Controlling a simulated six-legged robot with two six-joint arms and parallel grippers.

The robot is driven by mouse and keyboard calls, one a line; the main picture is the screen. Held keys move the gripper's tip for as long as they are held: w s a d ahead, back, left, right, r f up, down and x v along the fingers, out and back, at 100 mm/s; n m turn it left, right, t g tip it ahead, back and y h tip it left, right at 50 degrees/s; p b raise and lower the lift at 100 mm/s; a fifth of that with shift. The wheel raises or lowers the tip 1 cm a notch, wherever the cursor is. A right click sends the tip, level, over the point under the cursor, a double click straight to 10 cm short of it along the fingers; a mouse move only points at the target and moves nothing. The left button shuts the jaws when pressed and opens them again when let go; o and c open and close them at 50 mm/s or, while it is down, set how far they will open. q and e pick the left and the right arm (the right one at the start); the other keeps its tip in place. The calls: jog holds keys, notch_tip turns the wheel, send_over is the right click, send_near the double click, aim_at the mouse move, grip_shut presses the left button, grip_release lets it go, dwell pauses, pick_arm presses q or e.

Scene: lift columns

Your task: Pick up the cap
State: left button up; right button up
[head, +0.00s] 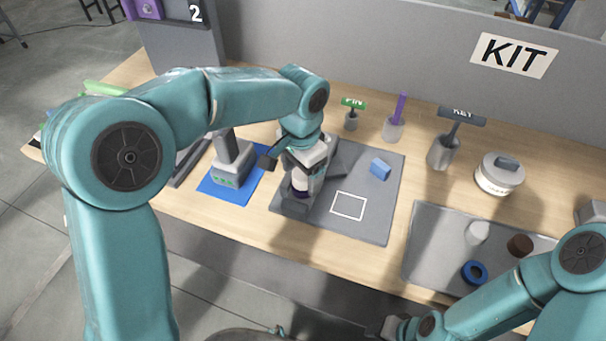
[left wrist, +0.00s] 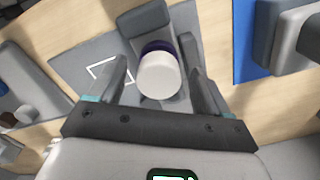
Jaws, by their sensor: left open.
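A white round cap (left wrist: 160,74) with a dark purple band under it stands on a grey fixture (left wrist: 145,18). In the head view the white cap (head: 300,176) shows partly, below my left gripper (head: 303,172). In the left wrist view my left gripper (left wrist: 156,72) is open, with one finger on each side of the cap and a gap on both sides. My right gripper (head: 393,326) is low at the bottom edge of the head view, mostly hidden, and its jaws cannot be made out.
A grey mat (head: 378,222) with a white square outline and a blue block (head: 381,168) lies around the fixture. A grey device on a blue mat (head: 213,190) stands to the left. A tray (head: 425,245) holds a white cylinder (head: 478,232), a brown piece and a blue ring (head: 474,273).

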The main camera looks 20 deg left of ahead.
aim_at(301, 174)
pick_arm(q)
jog(key=shift+s, duration=0.15)
jog(key=c, duration=1.2)
jog(key=shift+r+p, duration=1.5)
jog(key=shift+r, duration=8.7)
